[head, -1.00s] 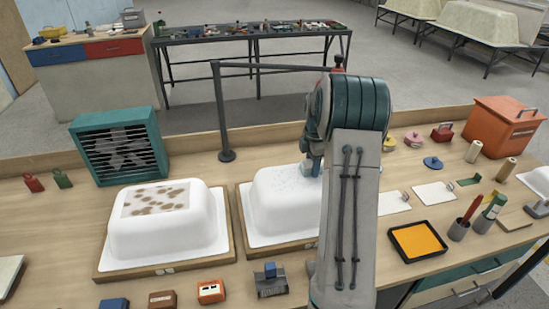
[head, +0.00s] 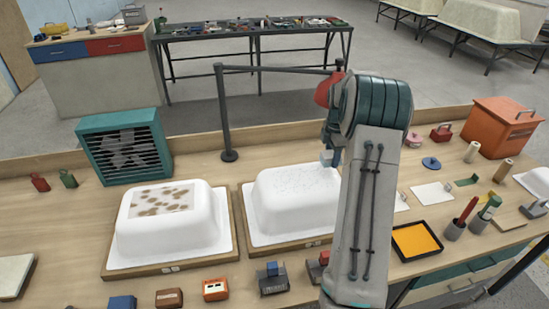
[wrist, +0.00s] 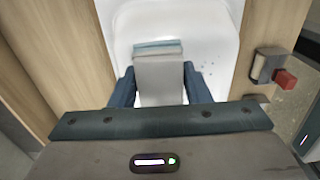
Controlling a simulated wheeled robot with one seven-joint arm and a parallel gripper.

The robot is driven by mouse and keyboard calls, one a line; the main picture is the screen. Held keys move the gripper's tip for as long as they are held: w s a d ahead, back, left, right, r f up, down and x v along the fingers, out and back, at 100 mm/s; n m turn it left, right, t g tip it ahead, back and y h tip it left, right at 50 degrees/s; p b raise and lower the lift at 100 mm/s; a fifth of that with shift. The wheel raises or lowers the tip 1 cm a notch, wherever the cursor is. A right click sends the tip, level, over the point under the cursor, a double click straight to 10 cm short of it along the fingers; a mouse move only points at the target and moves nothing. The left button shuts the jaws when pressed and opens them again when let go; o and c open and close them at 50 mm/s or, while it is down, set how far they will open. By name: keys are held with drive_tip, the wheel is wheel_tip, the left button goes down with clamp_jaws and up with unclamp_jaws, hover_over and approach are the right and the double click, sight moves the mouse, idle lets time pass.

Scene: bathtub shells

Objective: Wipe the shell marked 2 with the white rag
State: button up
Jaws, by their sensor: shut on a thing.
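Two white upturned tub shells stand on wooden boards. The left shell (head: 170,228) has a patch of brown stains on top. The right shell (head: 290,205) has a patch of fine grey specks. I cannot read a number on either; two small pale marks show on the left board's front. My gripper (head: 328,158) is above the right shell's far right part, partly behind my arm. In the wrist view my gripper (wrist: 160,88) is shut on a grey block (wrist: 159,78) with a pale blue end, over white shell surface. I cannot make out a white rag for certain.
A teal fan (head: 125,147) stands behind the left shell. Several small tools line the bench's front. Right of my arm are a white sheet (head: 432,195), an orange-filled tray (head: 417,241) and an orange box (head: 505,125). A barrier post (head: 226,115) stands behind.

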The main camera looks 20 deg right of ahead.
drive_tip(key=shift+r+p, duration=1.35)
drive_tip(key=shift+r, duration=0.95)
drive_tip(key=shift+d, duration=0.1)
